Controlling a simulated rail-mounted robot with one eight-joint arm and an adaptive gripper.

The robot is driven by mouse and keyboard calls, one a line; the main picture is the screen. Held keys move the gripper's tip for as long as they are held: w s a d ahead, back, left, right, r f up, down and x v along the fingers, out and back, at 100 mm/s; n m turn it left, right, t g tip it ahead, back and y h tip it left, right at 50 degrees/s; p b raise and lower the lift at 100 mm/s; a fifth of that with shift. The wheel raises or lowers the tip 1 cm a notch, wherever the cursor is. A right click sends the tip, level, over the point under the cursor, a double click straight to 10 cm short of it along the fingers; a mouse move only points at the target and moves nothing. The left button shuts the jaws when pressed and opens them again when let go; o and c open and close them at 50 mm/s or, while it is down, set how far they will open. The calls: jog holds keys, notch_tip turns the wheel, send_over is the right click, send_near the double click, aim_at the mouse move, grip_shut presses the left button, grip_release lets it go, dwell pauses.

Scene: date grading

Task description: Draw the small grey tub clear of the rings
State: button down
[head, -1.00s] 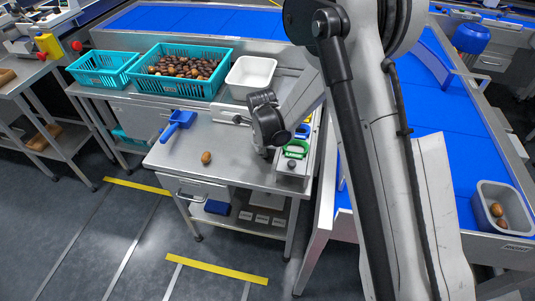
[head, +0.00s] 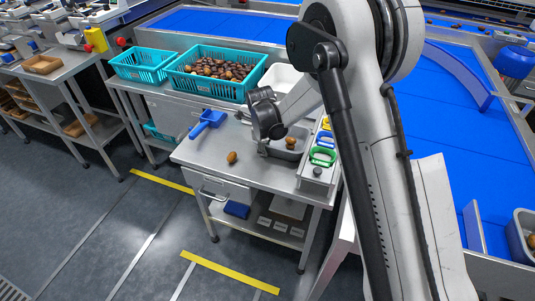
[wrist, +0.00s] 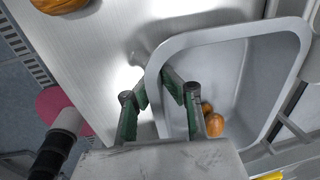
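The small grey tub (head: 297,154) stands on the steel table, left of the coloured rings, with brown dates inside. In the wrist view the tub (wrist: 262,35) fills the right side, with dates (wrist: 212,120) by its near wall. The green ring (head: 322,157), with a blue and a yellow one behind it, sits on a strip close to the tub's right side. In the head view the wrist hides part of the tub.
A loose date (head: 232,157) and a blue scoop (head: 207,122) lie on the table to the left. Teal crates (head: 214,88) and a white tub (head: 281,78) stand behind. Another grey tub (head: 518,240) is on the right conveyor. The table front is clear.

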jog(key=shift+w+a, duration=0.15)
jog(key=shift+a, duration=0.4)
jog(key=c, duration=1.8)
grip_release()
jog(key=shift+c, duration=0.2)
notch_tip(320, 180, up, 12)
jog(key=s, duration=0.1)
jog(key=shift+s+a, duration=0.2)
jog(key=shift+a, duration=0.05)
